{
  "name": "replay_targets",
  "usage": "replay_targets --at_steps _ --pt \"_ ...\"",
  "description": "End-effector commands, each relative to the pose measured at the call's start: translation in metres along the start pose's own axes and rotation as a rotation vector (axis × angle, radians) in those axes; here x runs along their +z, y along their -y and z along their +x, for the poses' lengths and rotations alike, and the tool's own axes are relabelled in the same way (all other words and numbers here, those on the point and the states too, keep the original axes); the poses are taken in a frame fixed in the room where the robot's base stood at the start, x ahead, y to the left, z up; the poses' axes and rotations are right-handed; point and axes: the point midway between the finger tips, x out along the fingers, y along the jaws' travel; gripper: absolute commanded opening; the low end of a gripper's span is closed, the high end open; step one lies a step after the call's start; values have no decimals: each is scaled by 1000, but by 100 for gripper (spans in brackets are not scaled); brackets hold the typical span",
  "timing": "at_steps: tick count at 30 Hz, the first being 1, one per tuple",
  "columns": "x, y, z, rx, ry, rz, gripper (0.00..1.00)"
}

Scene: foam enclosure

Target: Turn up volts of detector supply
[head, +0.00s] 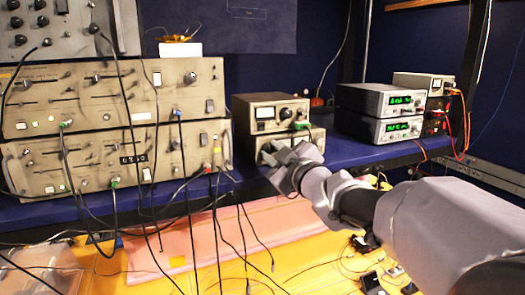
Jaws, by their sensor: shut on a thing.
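Two small beige instrument boxes stand stacked on the blue shelf, mid-picture in the head view. The upper box (240,112) has a dial meter and a green plug. My gripper (273,151) is at the front of the lower box (318,136), shut on a small part there, probably a knob. The jaws and wrist hide that part and much of the lower front panel. No label is readable, so I cannot tell which box is the detector supply, and no volts reading is visible on the lower box.
Large beige rack units (110,95) with plugged cables stand at left. Two grey supplies (380,100) with green digits stand at right, beside a small meter box (424,82). Black cables hang before the blue shelf (355,150), above an orange-yellow floor.

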Motion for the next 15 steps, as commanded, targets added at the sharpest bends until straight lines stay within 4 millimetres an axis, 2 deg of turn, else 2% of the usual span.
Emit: replay_targets --at_steps 15 --pt "-1 0 0 0 -4 85 0"
